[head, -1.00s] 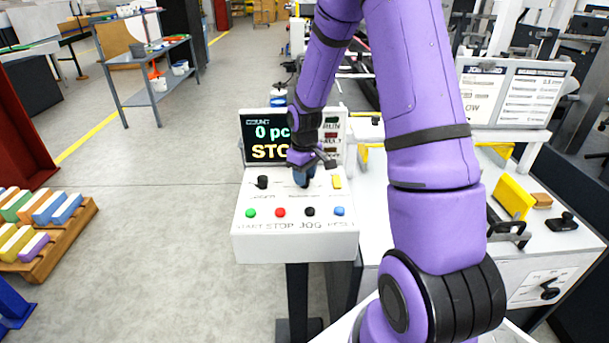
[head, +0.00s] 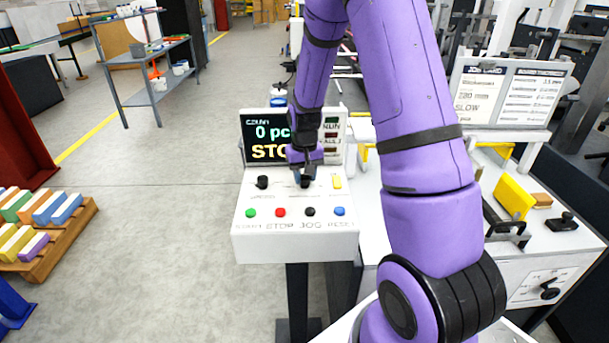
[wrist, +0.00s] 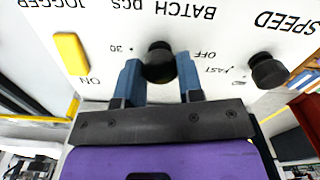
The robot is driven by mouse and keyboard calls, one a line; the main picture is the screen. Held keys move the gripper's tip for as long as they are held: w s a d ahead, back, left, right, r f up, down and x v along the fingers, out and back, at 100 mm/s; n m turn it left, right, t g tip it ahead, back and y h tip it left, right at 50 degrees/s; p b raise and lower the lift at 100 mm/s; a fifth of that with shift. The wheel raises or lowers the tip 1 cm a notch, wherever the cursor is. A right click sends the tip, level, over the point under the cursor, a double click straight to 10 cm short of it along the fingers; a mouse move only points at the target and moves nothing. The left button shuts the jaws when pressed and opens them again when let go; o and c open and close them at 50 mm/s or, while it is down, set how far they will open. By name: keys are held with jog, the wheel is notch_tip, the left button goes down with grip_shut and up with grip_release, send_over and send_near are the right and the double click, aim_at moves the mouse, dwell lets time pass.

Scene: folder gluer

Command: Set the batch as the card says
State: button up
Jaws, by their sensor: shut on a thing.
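In the wrist view the panel appears upside down. My gripper (wrist: 161,78) has its two blue fingers on either side of the black BATCH PCS knob (wrist: 160,60), shut on it. OFF and 30 are marked beside this knob; its pointer is not clear. The gripper also shows at the panel's middle in the head view (head: 305,180), hiding most of the knob. The display (head: 266,137) reads 0 pc, with a partly covered word starting STO below. The job card (head: 480,95) at the right shows SLOW; its smaller print is hard to read.
The black SPEED knob (head: 263,182) and yellow JOGGER switch (head: 337,182) flank the batch knob. Green (head: 250,213), red (head: 280,212), black (head: 310,212) and blue (head: 340,211) buttons line the front. A second printed board (head: 532,98) stands beside the card.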

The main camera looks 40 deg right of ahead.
aim_at(304, 176)
dwell(0.3)
jog(key=o, duration=0.9)
jog(key=shift+r, duration=0.15)
notch_tip(304, 176, up, 11)
jog(key=shift+f, duration=0.2)
jog(key=s+a+r+n+t, duration=0.1)
jog(key=s+a+r, duration=0.35)
jog(key=r, duration=0.25)
jog(key=s+a+r+n+t, duration=0.1)
jog(key=s+a+r+t, duration=0.15)
jog(key=s+r, duration=0.4)
jog(key=shift+n+t, duration=0.85)
jog(key=shift+n, duration=0.05)
jog(key=s+a+r, duration=0.2)
jog(key=s, duration=0.3)
jog(key=s+a+r, duration=0.2)
jog(key=s, duration=0.3)
jog(key=s+a+r, duration=0.2)
jog(key=s, duration=0.3)
jog(key=shift+s+a, duration=0.1)
jog(key=shift+s, duration=0.15)
